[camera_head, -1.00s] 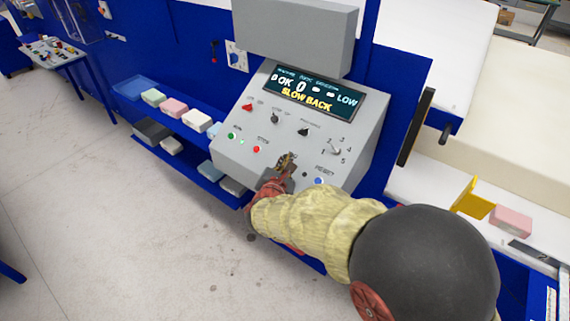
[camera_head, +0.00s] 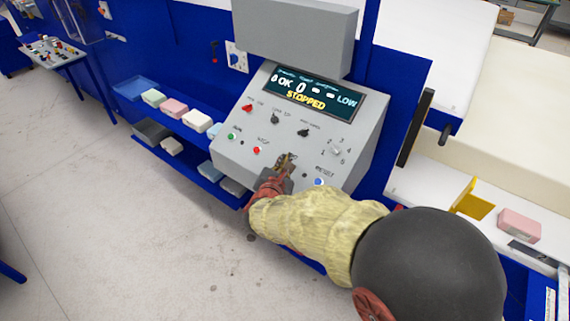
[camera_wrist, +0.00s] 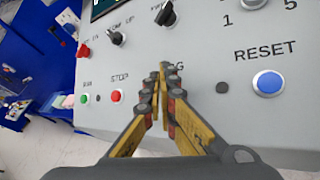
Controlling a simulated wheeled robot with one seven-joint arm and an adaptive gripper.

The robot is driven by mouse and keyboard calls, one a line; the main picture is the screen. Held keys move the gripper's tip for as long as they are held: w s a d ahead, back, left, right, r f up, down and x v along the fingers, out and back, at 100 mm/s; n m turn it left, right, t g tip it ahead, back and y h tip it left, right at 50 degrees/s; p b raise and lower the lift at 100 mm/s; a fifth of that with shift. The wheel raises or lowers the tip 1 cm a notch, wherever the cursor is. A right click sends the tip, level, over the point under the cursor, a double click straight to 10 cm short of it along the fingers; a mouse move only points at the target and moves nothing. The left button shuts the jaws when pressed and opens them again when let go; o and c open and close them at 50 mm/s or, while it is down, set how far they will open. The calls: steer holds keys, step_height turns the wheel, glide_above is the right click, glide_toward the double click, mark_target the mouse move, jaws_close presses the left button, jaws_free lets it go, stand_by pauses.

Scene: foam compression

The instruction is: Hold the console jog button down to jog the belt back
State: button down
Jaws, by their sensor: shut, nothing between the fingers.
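The grey console (camera_head: 330,160) stands in front of my arm, and its display (camera_head: 310,90) reads "STOPPED". My gripper (camera_head: 285,162) is at the lower middle of the panel, with its fingers shut and empty; in the wrist view the fingertips (camera_wrist: 162,72) cover a label of which only a final "G" shows. The jog button is hidden behind the fingers, so I cannot tell whether they touch it. A red stop button (camera_wrist: 117,96) is left of the fingers. A blue reset button (camera_wrist: 268,83) is to the right, with a small dark button (camera_wrist: 222,87) between.
Blue shelves (camera_head: 180,115) with several foam blocks stand left of the console. A pink block (camera_head: 519,225) and a yellow plate (camera_head: 472,199) are at the right on the belt.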

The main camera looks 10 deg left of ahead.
steer(key=shift+s+r, duration=0.15)
steer(key=shift+r, duration=0.15)
steer(key=shift+r, duration=0.1)
steer(key=s+r+p, duration=0.1)
steer(key=r, duration=0.1)
steer(key=s+a+r+p, duration=0.1)
steer(key=r, duration=0.1)
steer(key=shift+s, duration=0.2)
stand_by(0.6)
